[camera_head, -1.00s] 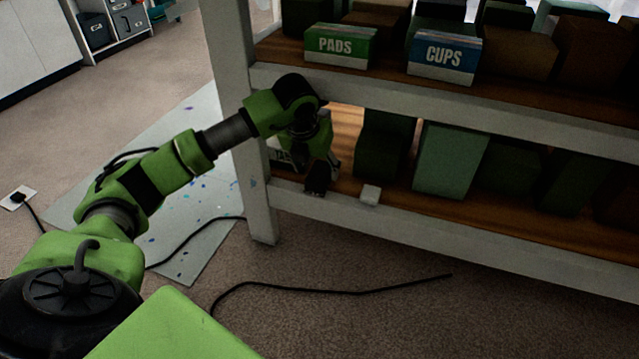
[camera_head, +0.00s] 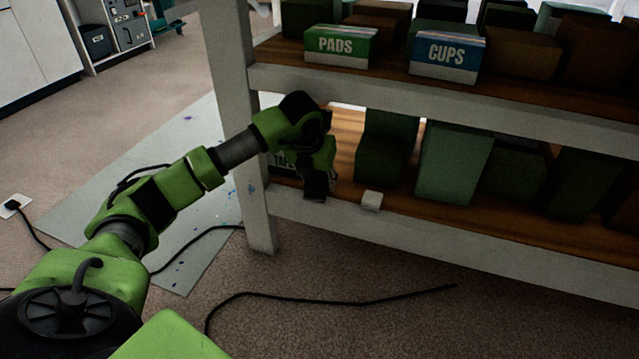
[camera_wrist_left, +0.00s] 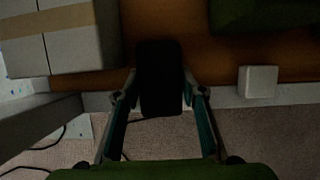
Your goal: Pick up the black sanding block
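The black sanding block (camera_wrist_left: 160,78) is a dark upright-looking rectangle in the left wrist view, at the front of the lower shelf and overlapping its white edge. My left gripper (camera_wrist_left: 160,92) has one finger on each side of it, with narrow gaps that are hard to make out in the dim light. In the head view my left gripper (camera_head: 316,190) points down at the front of the lower shelf (camera_head: 420,215), and the block is dark and hard to separate from the fingers. I cannot tell whether the block rests on the shelf. My right gripper is out of view.
A TAPE box (camera_head: 283,162) stands just left of the gripper, close to the shelf post (camera_head: 233,120). A small white block (camera_head: 371,200) lies to the right on the shelf edge. Green boxes (camera_head: 455,165) stand behind. A black cable (camera_head: 330,296) lies on the carpet.

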